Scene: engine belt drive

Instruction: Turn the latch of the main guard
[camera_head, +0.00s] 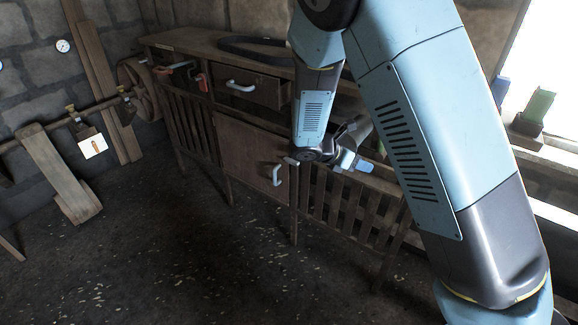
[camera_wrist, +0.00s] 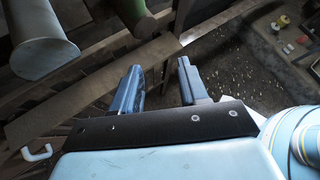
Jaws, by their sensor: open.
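My gripper (camera_head: 357,163) is open and empty in the head view, in front of the right part of the wooden bench. In the wrist view its two blue fingers (camera_wrist: 160,80) are spread, with only slats and dark floor visible beyond them. A slatted wooden guard (camera_head: 338,205) lies below and behind the gripper, right of the cabinet door. My arm covers part of its upper edge.
The bench has a cabinet door (camera_head: 243,160) with a pale handle (camera_head: 277,175), and a drawer (camera_head: 250,88) above it. A grey cylinder (camera_wrist: 42,48) and a green one (camera_wrist: 133,14) are near the gripper. Floor in front is clear.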

